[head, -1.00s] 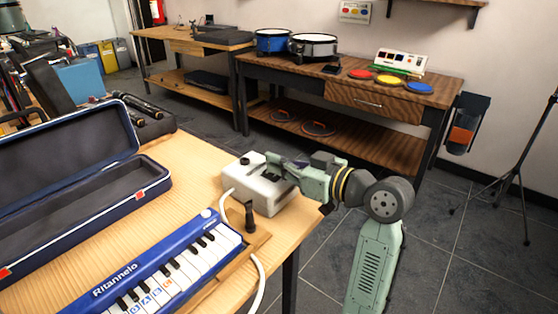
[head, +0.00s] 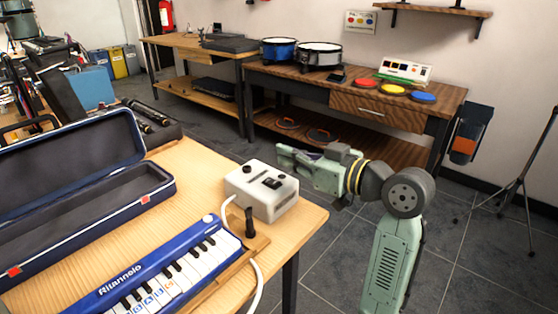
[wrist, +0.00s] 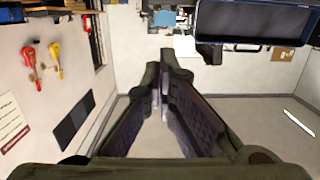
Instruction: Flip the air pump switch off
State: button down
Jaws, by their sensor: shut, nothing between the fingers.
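The air pump is a white box (head: 256,203) near the right end of the wooden table in the head view. Its top carries a dark switch (head: 272,183) and a small black knob (head: 247,169). Which way the switch is tipped is too small to tell. My gripper (head: 281,154) is beyond the pump and above it, apart from it, with its fingers pointing left. In the wrist view my gripper (wrist: 165,60) has its fingertips together, with nothing held. The pump is not clearly seen in the wrist view.
A blue keyboard instrument (head: 165,275) lies at the table's front, with a white hose (head: 256,280) beside it. An open dark blue case (head: 90,235) lies at the left. A wooden bench (head: 345,99) with drums and coloured pads stands behind. Bare wood (head: 205,165) lies left of the pump.

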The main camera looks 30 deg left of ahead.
jog(key=d, duration=0.1)
jog(key=d+r, duration=0.1)
jog(key=d, duration=0.1)
jog(key=d+r, duration=0.1)
jog(key=d, duration=0.1)
jog(key=shift+s, duration=0.4)
